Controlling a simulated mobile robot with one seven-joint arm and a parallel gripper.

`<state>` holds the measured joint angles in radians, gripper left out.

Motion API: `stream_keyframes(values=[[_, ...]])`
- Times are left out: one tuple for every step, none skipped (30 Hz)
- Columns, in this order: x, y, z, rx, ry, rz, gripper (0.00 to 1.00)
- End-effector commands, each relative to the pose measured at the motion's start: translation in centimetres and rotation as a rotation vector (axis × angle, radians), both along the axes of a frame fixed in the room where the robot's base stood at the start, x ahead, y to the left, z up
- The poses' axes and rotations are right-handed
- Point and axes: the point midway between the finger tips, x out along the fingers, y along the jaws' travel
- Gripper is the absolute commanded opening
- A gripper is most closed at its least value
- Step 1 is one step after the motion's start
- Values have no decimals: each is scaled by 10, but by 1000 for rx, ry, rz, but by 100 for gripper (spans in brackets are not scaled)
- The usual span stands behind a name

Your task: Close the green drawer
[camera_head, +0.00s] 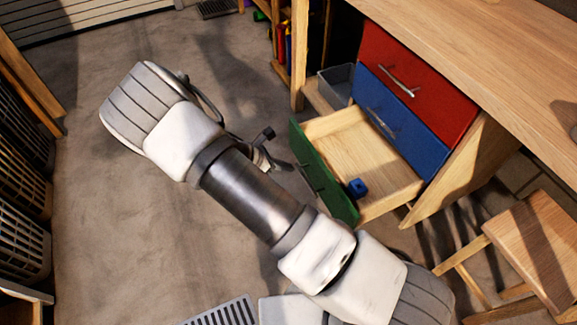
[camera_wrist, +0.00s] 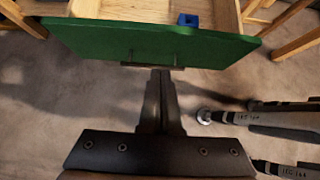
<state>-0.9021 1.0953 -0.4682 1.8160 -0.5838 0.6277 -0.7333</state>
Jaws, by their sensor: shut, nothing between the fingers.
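The green drawer (camera_head: 322,172) is pulled out, the lowest below a blue drawer and a red drawer. Its pale wooden inside holds a small blue block (camera_head: 357,188). In the wrist view, the green front (camera_wrist: 150,42) spans the top, with a dark handle (camera_wrist: 130,62) on it and the blue block (camera_wrist: 188,19) behind it. My gripper (camera_wrist: 160,74) is shut and empty, its fingertips pointing at the front close to the handle. I cannot tell whether they touch. In the head view, my gripper (camera_head: 288,166) is partly hidden by my arm, just outside the green front.
The blue drawer (camera_head: 400,125) and red drawer (camera_head: 415,80) are shut under the wooden worktop (camera_head: 480,50). A grey bin (camera_head: 337,84) stands beside the drawers. A wooden stool (camera_head: 540,240) is at right. Baskets (camera_head: 20,170) line the left; open floor lies between.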

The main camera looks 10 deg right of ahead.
Motion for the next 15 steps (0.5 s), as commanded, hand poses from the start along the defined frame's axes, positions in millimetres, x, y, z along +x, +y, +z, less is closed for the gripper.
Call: stream_keyframes(values=[[2, -9, -13, -3, 2, -3, 0], [3, -13, -17, -3, 2, -3, 0], [5, -19, -24, -2, 1, -3, 0], [6, -24, -29, -4, 1, -4, 0], [8, -28, -33, -2, 1, -4, 0], [10, -34, -39, -1, 1, -4, 0], [11, -38, -44, -3, 1, -4, 0], [13, -42, -48, -1, 1, -3, 0], [14, -48, -53, -2, 1, -3, 0], [16, -51, -57, -1, 1, -3, 0], [18, -57, -55, 0, -1, -4, 0], [20, -63, -54, 1, -2, -5, 0], [21, -67, -53, 1, -2, -5, 0], [23, -70, -53, 2, -2, -4, 0], [24, -74, -53, 2, -2, -4, 0]])
